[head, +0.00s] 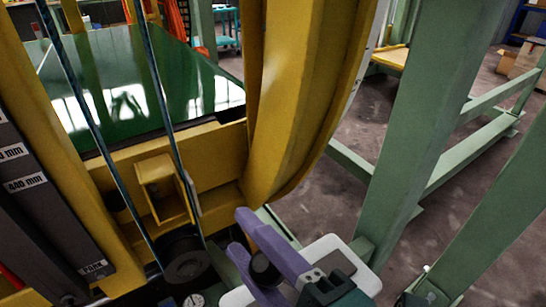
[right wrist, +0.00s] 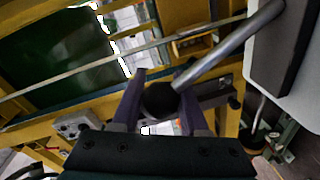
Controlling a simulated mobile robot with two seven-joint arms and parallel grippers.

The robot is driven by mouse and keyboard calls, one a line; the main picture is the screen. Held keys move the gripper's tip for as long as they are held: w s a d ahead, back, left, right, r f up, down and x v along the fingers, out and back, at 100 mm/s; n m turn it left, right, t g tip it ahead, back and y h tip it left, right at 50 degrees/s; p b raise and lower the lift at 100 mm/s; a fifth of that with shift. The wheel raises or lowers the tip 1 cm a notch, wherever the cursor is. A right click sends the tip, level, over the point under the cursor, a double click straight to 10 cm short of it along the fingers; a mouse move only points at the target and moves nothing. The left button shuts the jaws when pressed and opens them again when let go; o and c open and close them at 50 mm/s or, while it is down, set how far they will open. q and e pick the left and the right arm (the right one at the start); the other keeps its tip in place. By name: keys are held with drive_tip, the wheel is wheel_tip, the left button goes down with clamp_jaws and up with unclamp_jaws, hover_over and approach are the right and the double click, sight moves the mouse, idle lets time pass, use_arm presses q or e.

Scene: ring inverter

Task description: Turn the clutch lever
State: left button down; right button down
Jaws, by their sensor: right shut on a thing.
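The clutch lever (right wrist: 228,50) shows in the right wrist view as a bare metal rod running from the upper right down to a round black knob (right wrist: 160,100). My right gripper (right wrist: 162,82), with purple fingers, is shut on this knob, one finger on each side. In the head view my right gripper (head: 241,232) is at the lower middle, and the dark knob (head: 264,268) shows between its fingers. The lever's rod cannot be made out in the head view. My left gripper is not in view.
A large curved yellow ring frame (head: 305,90) rises close beyond my right gripper. Green steel posts (head: 428,130) stand to the right, with bare floor between them. A dark panel with millimetre labels (head: 45,215) is at the left. A grey plate (right wrist: 285,50) fills the wrist view's upper right.

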drive_tip(key=shift+f, duration=0.1)
idle(0.5)
drive_tip(key=shift+c, duration=2.2)
unclamp_jaws()
drive_tip(key=shift+a, duration=0.1)
drive_tip(key=p+v, duration=0.1)
drive_tip(key=v, duration=0.9)
drive_tip(key=shift+s, duration=0.1)
